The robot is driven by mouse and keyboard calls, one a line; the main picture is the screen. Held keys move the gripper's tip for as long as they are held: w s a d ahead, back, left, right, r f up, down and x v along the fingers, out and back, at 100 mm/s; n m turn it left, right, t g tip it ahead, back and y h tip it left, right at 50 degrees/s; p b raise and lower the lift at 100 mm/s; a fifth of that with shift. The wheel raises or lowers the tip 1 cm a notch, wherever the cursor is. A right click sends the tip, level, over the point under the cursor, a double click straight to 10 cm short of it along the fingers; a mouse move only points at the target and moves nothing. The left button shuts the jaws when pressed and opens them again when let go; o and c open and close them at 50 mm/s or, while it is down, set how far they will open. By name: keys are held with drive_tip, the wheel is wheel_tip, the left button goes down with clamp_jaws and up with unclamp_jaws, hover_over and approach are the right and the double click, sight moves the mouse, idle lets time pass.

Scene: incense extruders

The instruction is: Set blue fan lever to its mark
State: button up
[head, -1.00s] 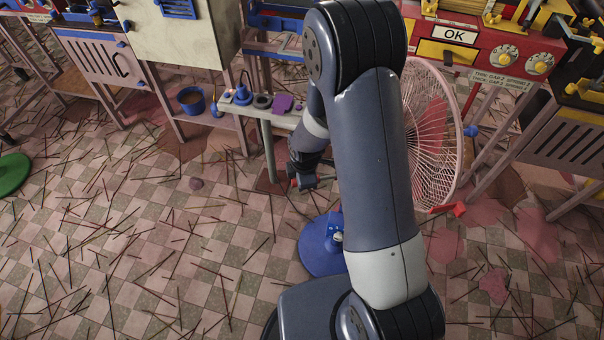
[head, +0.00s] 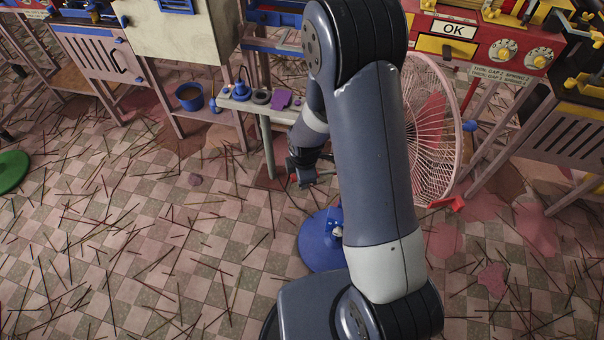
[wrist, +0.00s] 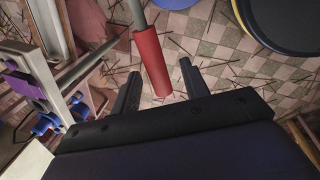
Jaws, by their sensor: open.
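The blue fan has a round blue base (head: 314,252) on the floor, partly hidden behind my arm, and a pale wire cage (head: 432,130) to the right of the arm. In the wrist view a red cylindrical handle (wrist: 151,64) on a grey rod shows between my two fingers. My gripper (wrist: 160,80) is open, with a finger on each side of the handle in the picture. I see no clear contact, and the depth between them is hard to tell. In the head view my gripper (head: 308,177) hangs above and behind the blue base. I cannot make out a mark.
A narrow shelf (head: 240,105) with small blue and purple items stands behind my gripper. A blue bucket (head: 190,97) is left of it. A red machine with an OK sign (head: 453,29) stands at the right. The tiled floor at left is open, strewn with thin sticks.

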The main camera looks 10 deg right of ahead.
wheel_tip(320, 180, up, 10)
drive_tip(key=s+p, duration=0.1)
drive_tip(key=s, duration=0.1)
drive_tip(key=shift+r+p, duration=0.15)
drive_tip(key=shift+p, duration=0.15)
drive_tip(key=f, duration=0.3)
drive_tip(key=w+f+b, duration=0.1)
drive_tip(key=f, duration=0.3)
drive_tip(key=w+f, duration=0.1)
drive_tip(key=f, duration=0.2)
drive_tip(key=shift+f+b, duration=0.35)
drive_tip(key=shift+b, duration=0.05)
drive_tip(key=shift+w, duration=0.2)
drive_tip(key=shift+r, duration=0.1)
